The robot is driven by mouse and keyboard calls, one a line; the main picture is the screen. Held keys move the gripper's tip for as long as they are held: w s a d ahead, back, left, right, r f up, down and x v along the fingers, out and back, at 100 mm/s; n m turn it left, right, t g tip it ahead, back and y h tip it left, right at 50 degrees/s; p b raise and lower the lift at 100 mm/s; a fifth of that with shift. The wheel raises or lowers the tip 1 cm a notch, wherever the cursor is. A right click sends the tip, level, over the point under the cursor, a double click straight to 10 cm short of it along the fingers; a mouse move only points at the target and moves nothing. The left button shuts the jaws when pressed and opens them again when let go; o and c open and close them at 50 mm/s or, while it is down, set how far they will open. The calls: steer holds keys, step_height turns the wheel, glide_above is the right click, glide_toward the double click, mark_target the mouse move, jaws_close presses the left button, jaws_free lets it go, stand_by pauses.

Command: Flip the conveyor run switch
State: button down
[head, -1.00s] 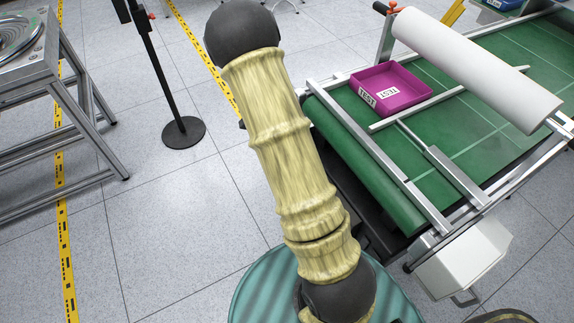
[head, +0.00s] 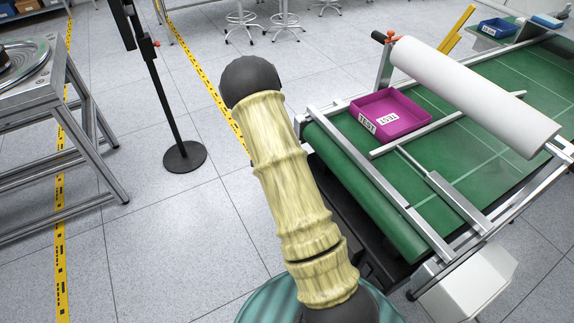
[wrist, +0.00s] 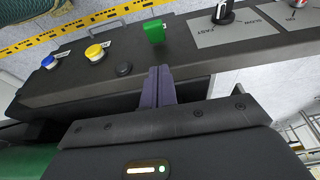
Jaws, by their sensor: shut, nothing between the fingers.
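In the wrist view a dark control panel (wrist: 190,57) crosses the upper part of the picture. A green switch-like block (wrist: 154,31) stands on it. To its left are a yellow button (wrist: 95,52), a blue button (wrist: 48,61) and a black button (wrist: 123,69). To its right a black knob (wrist: 223,13) sits on a grey label plate. My gripper (wrist: 160,71) is shut and empty, its purple fingertips at the panel's near edge, just below the green block in the picture. Whether they touch the panel is unclear. The head view does not show the gripper or the panel's controls.
In the head view a green conveyor (head: 460,130) lies to the right, with a magenta tray (head: 389,113) and a white roller (head: 475,95). A black post (head: 160,90) and a metal-framed table (head: 60,130) stand left. Floor between them is clear.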

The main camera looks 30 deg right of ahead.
steer(key=x, duration=0.3)
steer(key=shift+s+f, duration=0.1)
steer(key=shift+f, duration=0.05)
steer(key=shift+a+f, duration=0.3)
steer(key=shift+f, duration=0.25)
steer(key=shift+a+f, duration=0.35)
steer(key=shift+f, duration=0.2)
steer(key=shift+a+f+p, duration=0.3)
steer(key=shift+f, duration=0.3)
